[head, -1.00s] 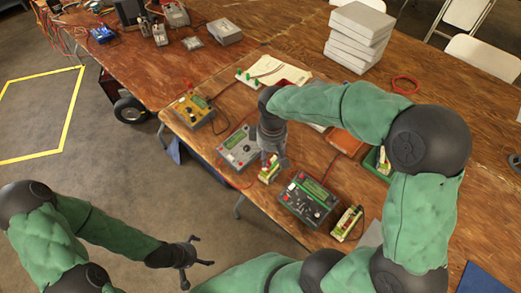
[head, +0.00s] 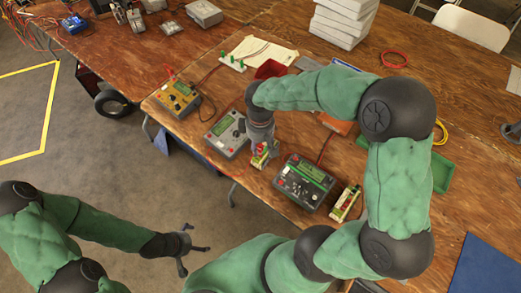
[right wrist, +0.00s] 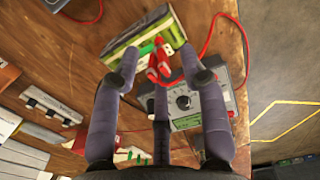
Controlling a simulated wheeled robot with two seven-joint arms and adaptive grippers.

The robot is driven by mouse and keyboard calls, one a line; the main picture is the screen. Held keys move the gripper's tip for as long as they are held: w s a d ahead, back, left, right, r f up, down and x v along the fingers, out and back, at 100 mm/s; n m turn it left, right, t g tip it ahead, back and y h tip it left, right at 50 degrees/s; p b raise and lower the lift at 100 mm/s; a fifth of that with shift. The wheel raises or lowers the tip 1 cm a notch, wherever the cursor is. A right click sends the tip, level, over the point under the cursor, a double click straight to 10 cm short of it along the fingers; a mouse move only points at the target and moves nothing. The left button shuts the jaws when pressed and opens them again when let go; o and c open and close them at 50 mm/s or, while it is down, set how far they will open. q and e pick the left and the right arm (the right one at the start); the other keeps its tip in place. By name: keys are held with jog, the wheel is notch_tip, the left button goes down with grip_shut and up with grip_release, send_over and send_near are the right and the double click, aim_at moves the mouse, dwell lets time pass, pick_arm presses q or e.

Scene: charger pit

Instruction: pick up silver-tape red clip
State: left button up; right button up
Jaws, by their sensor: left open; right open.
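A red clip (right wrist: 160,60) sits at the end of a green-and-cream battery pack (right wrist: 138,36) in the right wrist view, with a green clip beside it. I cannot make out silver tape on it. The pack also shows in the head view (head: 259,160), standing on the table beside a grey charger (head: 226,134). My right gripper (head: 261,146) is right over the pack. In the right wrist view its fingers (right wrist: 163,76) are open, spread on either side of the red clip, apparently holding nothing. My left gripper (head: 196,250) is open and empty over the floor.
A dark charger (head: 304,181) stands right of the pack, with a second battery pack (head: 345,204) beyond it. A yellow charger (head: 178,98) is further left. A green tray (head: 442,172) lies partly behind my right arm. Red cables run between chargers.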

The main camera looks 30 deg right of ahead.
aim_at(260, 146)
notch_tip(260, 146, down, 3)
jog(key=shift+b, duration=0.5)
grip_shut()
jog(key=shift+r, duration=0.15)
jog(key=shift+r+p, duration=0.35)
jog(key=shift+r, duration=0.15)
notch_tip(260, 146, up, 3)
jog(key=shift+f+p, duration=0.2)
jog(key=shift+p, duration=0.3)
jog(key=s+a+r+p, duration=0.5)
jog(key=s+a+r, duration=0.3)
jog(key=s, duration=0.3)
jog(key=shift+a+r, duration=0.2)
jog(key=shift+r, duration=0.4)
